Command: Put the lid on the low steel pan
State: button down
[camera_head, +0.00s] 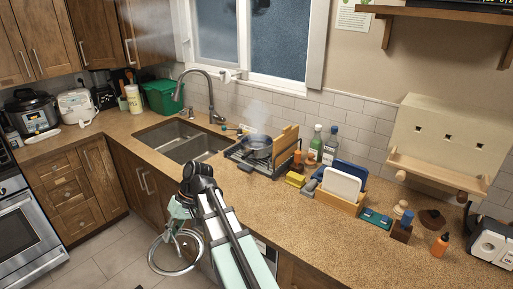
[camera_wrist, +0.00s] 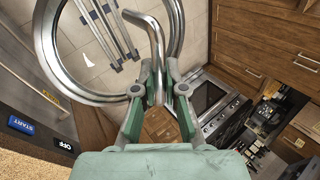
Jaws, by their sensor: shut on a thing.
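My gripper (camera_head: 182,212) is shut on the handle of the lid. The lid (camera_head: 151,254) is clear glass with a steel rim and hangs tilted in front of the counter, above the floor. In the wrist view the fingertips (camera_wrist: 158,86) close on the bent steel handle, and the lid's rim (camera_wrist: 46,40) fills the upper left. The pan does not show in the wrist view.
The counter's front middle is clear.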

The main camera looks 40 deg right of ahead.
notch_tip(320, 180, up, 2)
jog(key=shift+r+p, duration=0.25)
jog(key=shift+p, duration=0.35)
jog(key=shift+r, duration=2.6)
